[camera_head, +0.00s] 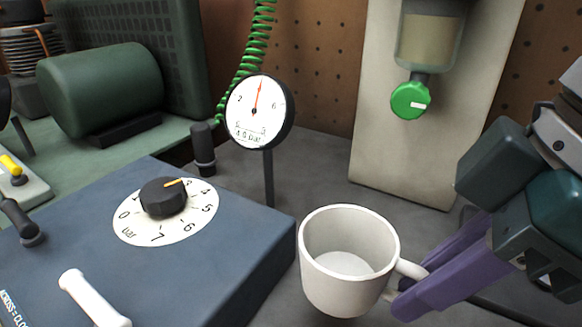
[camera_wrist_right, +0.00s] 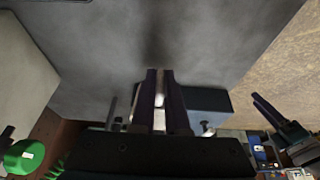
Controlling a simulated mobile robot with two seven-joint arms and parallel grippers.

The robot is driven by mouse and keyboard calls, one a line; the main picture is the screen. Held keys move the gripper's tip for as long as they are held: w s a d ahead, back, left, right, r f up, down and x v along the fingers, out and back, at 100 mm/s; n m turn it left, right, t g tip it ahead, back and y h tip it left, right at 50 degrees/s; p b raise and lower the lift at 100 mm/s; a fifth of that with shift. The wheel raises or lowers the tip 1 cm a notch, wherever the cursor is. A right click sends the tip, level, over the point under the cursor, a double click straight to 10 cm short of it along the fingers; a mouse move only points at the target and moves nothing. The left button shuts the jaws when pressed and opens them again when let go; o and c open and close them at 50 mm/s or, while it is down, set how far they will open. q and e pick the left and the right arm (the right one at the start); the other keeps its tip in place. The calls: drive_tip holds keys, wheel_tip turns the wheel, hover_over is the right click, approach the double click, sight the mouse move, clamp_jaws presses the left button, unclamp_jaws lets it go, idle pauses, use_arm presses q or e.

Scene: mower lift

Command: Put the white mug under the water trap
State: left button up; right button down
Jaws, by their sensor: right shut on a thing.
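The white mug (camera_head: 345,260) is upright and looks empty, with its handle pointing right. My right gripper (camera_head: 405,290) has its purple fingers shut on the mug's handle. In the right wrist view the fingers (camera_wrist_right: 160,100) show with a small white piece between them; most of the mug is hidden. I cannot tell whether the mug touches the bench. The water trap (camera_head: 430,38), a cloudy bowl with a green drain knob (camera_head: 410,101), hangs on a pale panel. The mug is lower, to the left and nearer than the knob. A dark two-pronged shape in the right wrist view may be my left gripper (camera_wrist_right: 268,112).
The pale panel (camera_head: 400,150) stands behind the mug. A blue box with a dial (camera_head: 163,200) and a white lever (camera_head: 92,300) is close on the left. A pressure gauge (camera_head: 258,112) stands on a post behind it. Grey bench (camera_head: 325,165) is clear below the trap.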

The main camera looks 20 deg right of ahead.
drive_tip(key=w+d+b, duration=0.1)
drive_tip(key=w+d, duration=0.3)
drive_tip(key=d, duration=0.1)
drive_tip(key=w+d+f+b, duration=0.1)
drive_tip(key=w+d, duration=0.3)
drive_tip(key=w+d+b, duration=0.1)
drive_tip(key=w+d, duration=0.3)
drive_tip(key=d, duration=0.1)
drive_tip(key=shift+w+d+f, duration=0.2)
drive_tip(key=shift+d, duration=0.15)
drive_tip(key=shift+a+f, duration=0.1)
drive_tip(key=shift+f, duration=0.5)
wheel_tip(320, 180, down, 4)
drive_tip(key=shift+f+b, duration=0.1)
drive_tip(key=shift+b, duration=0.8)
drive_tip(key=shift+f, duration=0.2)
drive_tip(key=shift+w+d+r, duration=0.1)
drive_tip(key=shift+d, duration=0.1)
